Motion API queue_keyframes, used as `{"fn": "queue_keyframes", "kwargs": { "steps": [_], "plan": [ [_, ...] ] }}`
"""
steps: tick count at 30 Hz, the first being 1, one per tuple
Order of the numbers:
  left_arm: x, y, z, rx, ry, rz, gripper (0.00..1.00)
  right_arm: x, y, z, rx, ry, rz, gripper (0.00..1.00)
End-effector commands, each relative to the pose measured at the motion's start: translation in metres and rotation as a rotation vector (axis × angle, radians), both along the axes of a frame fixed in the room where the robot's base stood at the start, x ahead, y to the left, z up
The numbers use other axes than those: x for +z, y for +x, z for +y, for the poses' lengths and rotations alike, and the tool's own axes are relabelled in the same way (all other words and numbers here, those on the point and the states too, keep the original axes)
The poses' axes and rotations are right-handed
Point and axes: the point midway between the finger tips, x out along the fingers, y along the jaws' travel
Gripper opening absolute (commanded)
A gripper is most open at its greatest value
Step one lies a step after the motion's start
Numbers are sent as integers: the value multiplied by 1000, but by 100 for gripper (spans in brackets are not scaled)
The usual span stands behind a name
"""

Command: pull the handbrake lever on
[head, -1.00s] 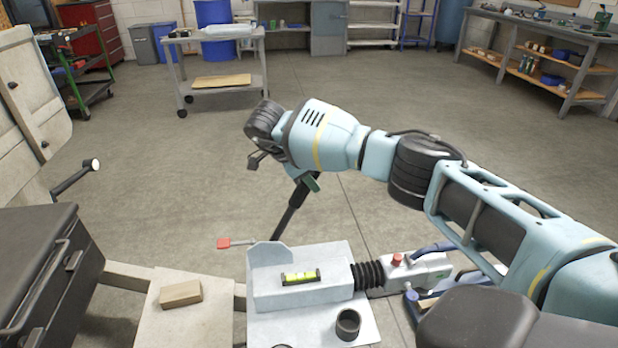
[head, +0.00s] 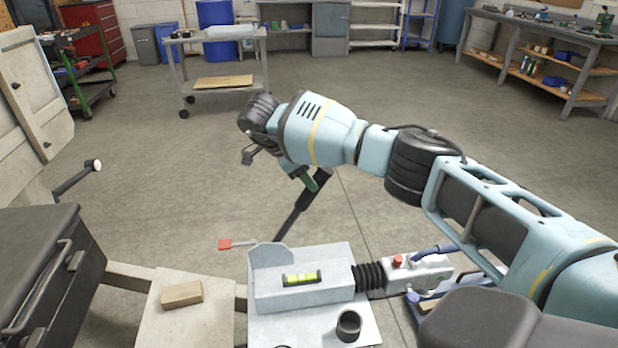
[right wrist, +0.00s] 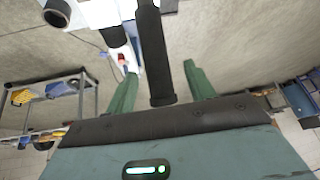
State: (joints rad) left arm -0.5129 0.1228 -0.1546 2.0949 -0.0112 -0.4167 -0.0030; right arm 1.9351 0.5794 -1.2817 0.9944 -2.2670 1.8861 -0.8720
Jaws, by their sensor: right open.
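The handbrake lever (head: 294,215) is a black bar with a thick grip, rising behind the grey drawbar housing. It leans up and to the right in the head view. My right gripper (head: 307,178) has green fingers and is at the lever's upper end, partly hiding it. In the right wrist view the lever's grip (right wrist: 152,55) reaches in between the two open fingers (right wrist: 160,88), its end close to the palm. I see a gap on both sides, so the fingers do not appear to press on it. My left gripper is not in view.
The grey housing (head: 335,290) carries a yellow spirit level (head: 301,278). A coupling with a red button (head: 398,261) is at its right, below my arm. A wooden block (head: 182,294) lies nearby.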

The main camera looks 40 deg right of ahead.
Motion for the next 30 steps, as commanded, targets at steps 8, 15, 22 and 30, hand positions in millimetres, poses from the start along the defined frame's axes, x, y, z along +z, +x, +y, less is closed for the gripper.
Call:
{"fn": "queue_keyframes", "kwargs": {
  "steps": [8, 15, 22, 30],
  "plan": [
    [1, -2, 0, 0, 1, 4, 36, 37, 5, 21, 3, 1, -3, 54],
    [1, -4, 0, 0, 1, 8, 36, 47, 6, 27, 1, 1, -1, 54],
    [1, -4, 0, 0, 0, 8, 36, 47, 6, 27, 1, 1, -1, 54],
    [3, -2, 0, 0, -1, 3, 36, 47, 6, 27, 1, 1, -1, 54]
  ]
}}
